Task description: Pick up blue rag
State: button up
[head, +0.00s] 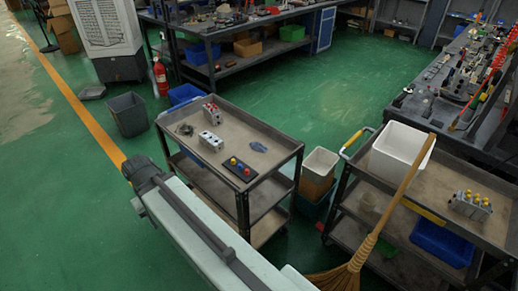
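A small crumpled blue rag (258,147) appears to lie flat on the top shelf of the grey cart (262,128), right of the middle. I cannot make out any gripper fingers, and nothing touches the rag.
A white valve block (211,141), a red-topped block (212,109) and a dark coil (184,129) share the cart top. A second cart at right holds a white bin (398,152) and yellow-capped block (470,206). A broom (390,208) leans there. Green floor lies open behind.

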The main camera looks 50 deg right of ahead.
aim_at(257, 147)
jog(key=z, duration=0.1)
jog(key=i, duration=0.9)
jog(key=u, duration=0.1)
